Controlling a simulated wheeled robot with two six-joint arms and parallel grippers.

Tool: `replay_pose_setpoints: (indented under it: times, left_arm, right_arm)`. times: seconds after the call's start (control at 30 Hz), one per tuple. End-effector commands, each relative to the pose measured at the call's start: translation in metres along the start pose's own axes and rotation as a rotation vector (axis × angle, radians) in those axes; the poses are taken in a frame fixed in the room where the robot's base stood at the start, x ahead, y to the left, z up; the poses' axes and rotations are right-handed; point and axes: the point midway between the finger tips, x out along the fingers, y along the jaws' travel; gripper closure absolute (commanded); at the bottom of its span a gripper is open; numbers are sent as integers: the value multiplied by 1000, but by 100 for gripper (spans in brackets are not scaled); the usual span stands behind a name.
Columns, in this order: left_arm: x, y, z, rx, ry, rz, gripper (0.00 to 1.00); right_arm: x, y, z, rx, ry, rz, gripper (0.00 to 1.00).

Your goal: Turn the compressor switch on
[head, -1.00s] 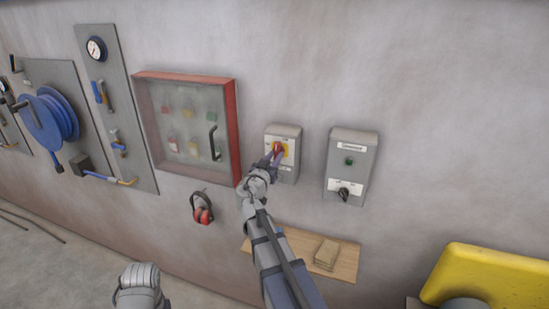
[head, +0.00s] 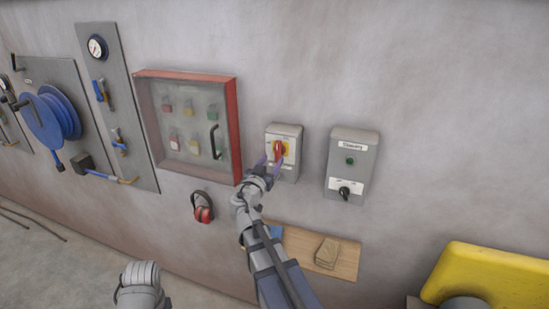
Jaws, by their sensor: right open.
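The compressor switch box (head: 352,166) is a grey box on the wall, right of centre. My left gripper is out of view; only part of my left arm shows at the bottom.
A red-framed cabinet (head: 236,120) with a black handle hangs left of the boxes. A wooden shelf (head: 346,268) with a brown stack lies under the boxes. A yellow object (head: 490,275) stands at bottom right.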

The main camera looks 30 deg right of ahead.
Motion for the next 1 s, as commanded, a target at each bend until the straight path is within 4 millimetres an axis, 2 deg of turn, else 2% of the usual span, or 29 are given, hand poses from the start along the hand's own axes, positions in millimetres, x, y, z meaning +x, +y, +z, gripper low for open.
replay_pose_setpoints:
  times: [0.03,0.1,0.3,0.87,0.97,1.0]
  left_arm:
    - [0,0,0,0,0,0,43]
    - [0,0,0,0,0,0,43]
    - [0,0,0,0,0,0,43]
    - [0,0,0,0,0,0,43]
    - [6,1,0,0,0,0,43]
    - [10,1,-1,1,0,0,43]
  right_arm:
    - [-11,2,0,0,0,-1,45]
    - [-21,1,0,0,0,-2,45]
    - [-36,1,0,1,0,0,45]
    - [-38,0,1,0,-2,1,45]
    - [-44,0,14,-16,-34,13,45]
    - [-49,0,25,-32,-65,22,45]
